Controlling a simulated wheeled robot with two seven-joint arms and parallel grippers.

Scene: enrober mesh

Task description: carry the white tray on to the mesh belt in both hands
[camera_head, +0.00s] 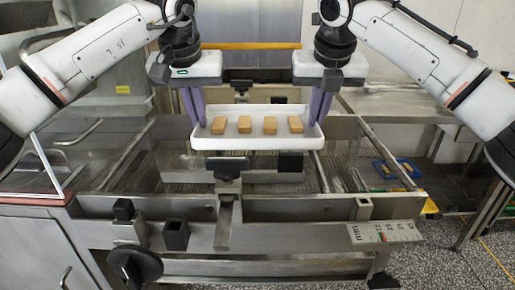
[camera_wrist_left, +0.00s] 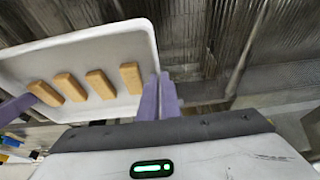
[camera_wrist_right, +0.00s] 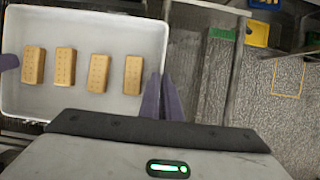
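The white tray (camera_head: 258,143) is level in the head view and carries several tan biscuits (camera_head: 245,124) in a row. My left gripper (camera_head: 196,121) has its purple fingers closed on the tray's left end wall. My right gripper (camera_head: 318,121) has its fingers closed on the right end wall. The tray also shows in the left wrist view (camera_wrist_left: 112,47) and the right wrist view (camera_wrist_right: 100,32), with fingers on both sides of its wall. The tray hangs above the mesh belt (camera_head: 155,172), apart from it as far as I can see. It hides part of the belt.
A metal machine frame with rails surrounds the belt. A dark bracket (camera_head: 228,167) stands at the front middle, below the tray. A black handwheel (camera_head: 135,267) and a scale plate (camera_head: 384,232) are at the front. A blue bin (camera_head: 396,169) lies at the right.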

